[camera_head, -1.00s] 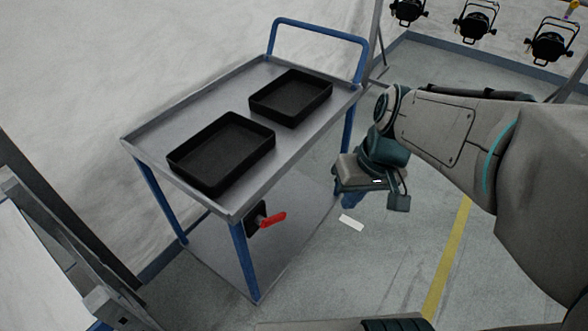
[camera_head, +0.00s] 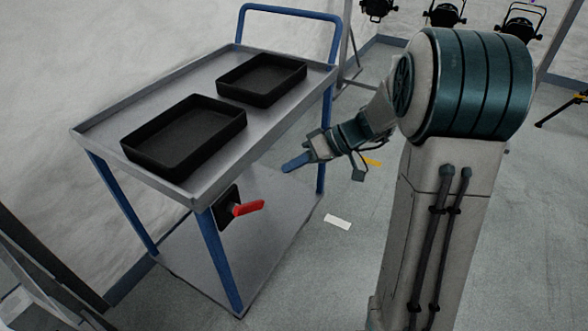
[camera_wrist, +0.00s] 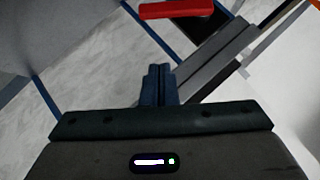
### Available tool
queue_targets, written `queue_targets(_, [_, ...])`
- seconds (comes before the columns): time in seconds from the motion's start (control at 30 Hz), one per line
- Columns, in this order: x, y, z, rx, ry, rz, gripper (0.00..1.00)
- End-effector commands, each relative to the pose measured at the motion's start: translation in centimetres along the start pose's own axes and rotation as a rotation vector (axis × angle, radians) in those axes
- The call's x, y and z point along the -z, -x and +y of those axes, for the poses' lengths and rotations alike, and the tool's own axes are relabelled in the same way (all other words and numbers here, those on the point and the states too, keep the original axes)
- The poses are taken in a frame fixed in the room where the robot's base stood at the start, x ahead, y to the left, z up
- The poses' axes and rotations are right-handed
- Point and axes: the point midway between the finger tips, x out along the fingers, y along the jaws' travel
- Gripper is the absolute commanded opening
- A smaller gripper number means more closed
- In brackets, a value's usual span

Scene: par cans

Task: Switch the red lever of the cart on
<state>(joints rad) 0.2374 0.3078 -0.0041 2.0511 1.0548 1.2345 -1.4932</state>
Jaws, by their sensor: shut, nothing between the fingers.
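The cart (camera_head: 198,188) is a grey two-shelf trolley with blue legs and a blue handle. Its red lever (camera_head: 248,208) sticks out to the right from a black plate (camera_head: 226,208) below the top shelf, near the front leg. The lever also shows at the top of the wrist view (camera_wrist: 175,9). My gripper (camera_head: 286,167) is right of the cart, higher in the picture than the lever and apart from it. Its blue fingers are together with nothing between them, as the wrist view shows too (camera_wrist: 158,72). Nothing hides the lever in the head view.
Two black trays (camera_head: 185,135) (camera_head: 262,78) lie on the cart's top shelf. A small white card (camera_head: 337,222) lies on the floor right of the cart. Black stage lamps (camera_head: 445,12) hang at the back. The floor right of the cart is mostly clear.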

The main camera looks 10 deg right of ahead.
Motion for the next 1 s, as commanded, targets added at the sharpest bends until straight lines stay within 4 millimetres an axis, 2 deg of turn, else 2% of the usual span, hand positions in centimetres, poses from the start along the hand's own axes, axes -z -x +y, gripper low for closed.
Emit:
queue_targets(0.03, [-0.2,-1.4,0.0,0.004,-0.001,-0.005,0.00])
queue_targets(0.2, [-0.2,-5.1,0.0,0.003,-0.001,-0.005,0.00])
queue_targets(0.3, [-0.2,-7.1,0.0,0.003,-0.002,-0.005,0.00])
queue_targets(0.4, [-1.5,-8.1,0.0,0.001,-0.005,-0.004,0.00])
queue_targets(0.6, [-2.7,-9.4,0.0,0.000,-0.002,-0.003,0.00])
queue_targets(1.0, [-2.9,-9.6,0.0,-0.001,-0.002,-0.002,0.00])
